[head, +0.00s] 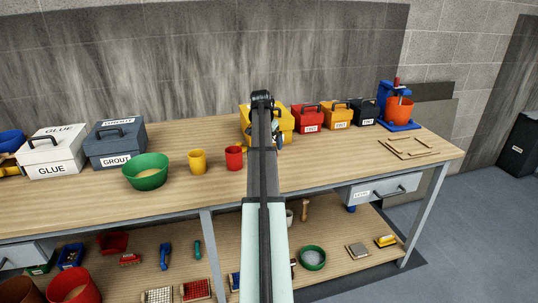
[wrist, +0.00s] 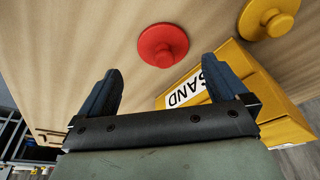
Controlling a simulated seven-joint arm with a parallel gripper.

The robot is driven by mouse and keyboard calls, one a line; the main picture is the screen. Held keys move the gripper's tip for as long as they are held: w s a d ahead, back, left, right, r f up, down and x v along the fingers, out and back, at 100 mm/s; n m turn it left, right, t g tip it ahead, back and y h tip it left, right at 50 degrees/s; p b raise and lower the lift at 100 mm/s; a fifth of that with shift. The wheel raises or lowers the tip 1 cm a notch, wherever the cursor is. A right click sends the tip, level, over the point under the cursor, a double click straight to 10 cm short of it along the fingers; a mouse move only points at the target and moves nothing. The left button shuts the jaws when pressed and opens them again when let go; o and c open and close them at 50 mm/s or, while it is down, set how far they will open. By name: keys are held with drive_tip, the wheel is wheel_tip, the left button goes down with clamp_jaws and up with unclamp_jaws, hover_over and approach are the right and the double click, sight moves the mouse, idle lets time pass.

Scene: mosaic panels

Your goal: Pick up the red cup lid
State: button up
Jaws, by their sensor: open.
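The red cup lid (wrist: 163,45), a round disc with a raised knob, lies flat on the wooden bench in the wrist view. I cannot make it out in the head view, where my arm covers part of the bench. My gripper (wrist: 160,64) is open and empty, its dark fingers spread apart. In the picture the lid lies between and just past the two fingertips, nearer the right one. I see no contact with it. A red cup (head: 234,157) stands on the bench, left of my arm in the head view.
A yellow SAND box (wrist: 240,85) is close by the right finger; a yellow lid (wrist: 268,16) lies past it. The head view shows a yellow cup (head: 197,161), a green bowl (head: 146,172) and a grey GROUT box (head: 115,145) to the left.

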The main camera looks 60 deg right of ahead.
drive_tip(key=x, duration=0.4)
drive_tip(key=shift+w+f, duration=0.3)
drive_tip(key=shift+f, duration=0.15)
drive_tip(key=c, duration=1)
drive_tip(key=shift+r, duration=0.15)
